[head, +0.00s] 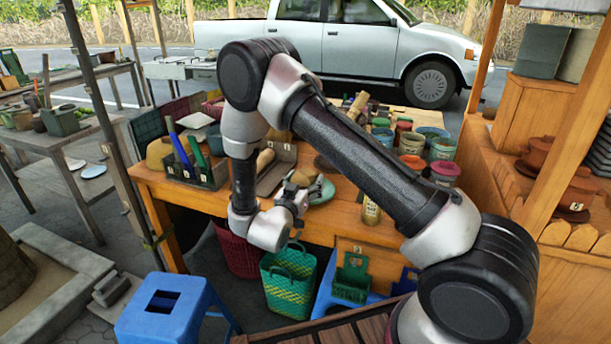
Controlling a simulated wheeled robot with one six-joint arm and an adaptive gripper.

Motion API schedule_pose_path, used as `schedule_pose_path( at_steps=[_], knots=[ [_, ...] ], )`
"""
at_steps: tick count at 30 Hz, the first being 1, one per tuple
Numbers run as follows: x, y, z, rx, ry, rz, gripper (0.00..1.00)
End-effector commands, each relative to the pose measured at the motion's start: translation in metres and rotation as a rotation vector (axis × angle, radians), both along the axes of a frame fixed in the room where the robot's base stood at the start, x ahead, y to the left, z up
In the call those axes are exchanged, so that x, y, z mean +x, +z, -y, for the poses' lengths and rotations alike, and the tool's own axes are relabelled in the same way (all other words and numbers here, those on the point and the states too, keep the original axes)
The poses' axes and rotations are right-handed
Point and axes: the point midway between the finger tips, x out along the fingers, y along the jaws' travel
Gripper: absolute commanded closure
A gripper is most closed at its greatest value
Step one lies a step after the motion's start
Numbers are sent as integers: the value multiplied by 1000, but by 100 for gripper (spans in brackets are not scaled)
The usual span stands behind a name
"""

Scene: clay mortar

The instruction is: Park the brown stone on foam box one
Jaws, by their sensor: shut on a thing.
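My gripper (298,192) is over the front edge of the wooden table, in the middle of the head view. It is shut on a small brown lump (304,177) that looks like the brown stone, partly hidden by the fingers. A green plate (325,192) shows just behind and to the right of the gripper. I cannot tell whether the stone is clear of the plate. I cannot make out a box marked one; a dark green box (542,50) and a grey-green box (577,54) stand on the wooden stand at the right.
The wooden table (356,222) holds a tool caddy (206,176) and several paint pots. Below are a green basket (288,283) and a blue stool (165,308). Reddish clay pots (580,190) stand at the right. A dark post rises at the left.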

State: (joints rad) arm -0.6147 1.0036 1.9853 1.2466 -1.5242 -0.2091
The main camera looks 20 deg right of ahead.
Motion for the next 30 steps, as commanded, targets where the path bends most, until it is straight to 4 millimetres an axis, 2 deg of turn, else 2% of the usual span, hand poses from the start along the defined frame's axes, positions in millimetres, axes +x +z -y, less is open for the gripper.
schedule_pose_path(
  at_steps=[3,6,18,19,22,30],
  knots=[
    [0,-16,0,-3,0,0,90],
    [0,-23,0,-1,0,3,90],
    [0,-26,0,-2,0,2,90],
    [0,-27,0,-1,0,-1,22],
    [0,-27,0,-1,0,-1,6],
    [0,-27,0,-1,1,1,6]
  ],
)
